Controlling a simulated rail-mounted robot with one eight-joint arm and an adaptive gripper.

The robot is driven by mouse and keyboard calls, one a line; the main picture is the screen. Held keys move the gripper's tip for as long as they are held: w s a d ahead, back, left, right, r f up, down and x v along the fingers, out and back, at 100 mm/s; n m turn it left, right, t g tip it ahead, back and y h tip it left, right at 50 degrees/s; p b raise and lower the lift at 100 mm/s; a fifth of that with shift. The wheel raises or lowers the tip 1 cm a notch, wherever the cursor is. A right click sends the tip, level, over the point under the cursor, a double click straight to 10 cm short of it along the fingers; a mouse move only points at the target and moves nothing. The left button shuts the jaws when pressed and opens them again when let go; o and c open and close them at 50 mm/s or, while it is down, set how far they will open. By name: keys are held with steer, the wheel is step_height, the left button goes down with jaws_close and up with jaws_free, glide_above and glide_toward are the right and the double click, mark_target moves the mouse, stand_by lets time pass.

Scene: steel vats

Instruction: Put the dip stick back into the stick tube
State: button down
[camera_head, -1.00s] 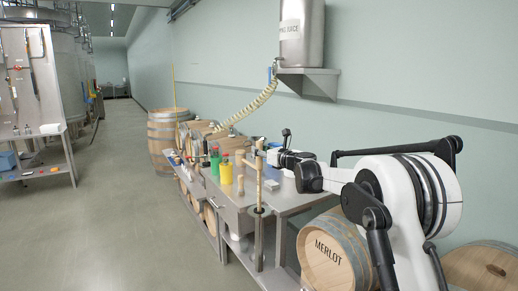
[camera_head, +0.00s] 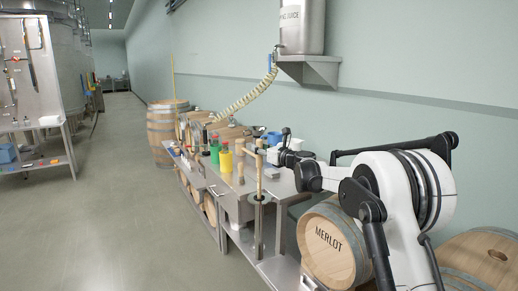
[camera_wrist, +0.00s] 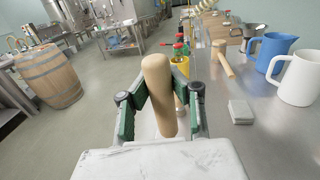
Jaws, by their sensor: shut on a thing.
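The dip stick (camera_head: 259,174) is a pale wooden rod, seen upright in the head view at the bench's front edge. My gripper (camera_wrist: 160,108) is shut on it, with green-lined fingers on both sides.
The steel bench (camera_head: 285,187) carries a yellow container (camera_head: 226,160), a wooden-handled tool (camera_wrist: 222,62), a grey block (camera_wrist: 241,111), a blue jug (camera_wrist: 276,52) and a white jug (camera_wrist: 299,78). A Merlot barrel (camera_head: 328,247) lies below right.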

mark_target(259, 170)
steer(key=shift+f+b, duration=2.75)
steer(key=shift+f, duration=2.1)
steer(key=c, duration=1.6)
jaws_free()
steer(key=v, duration=1.2)
steer(key=shift+r, duration=0.1)
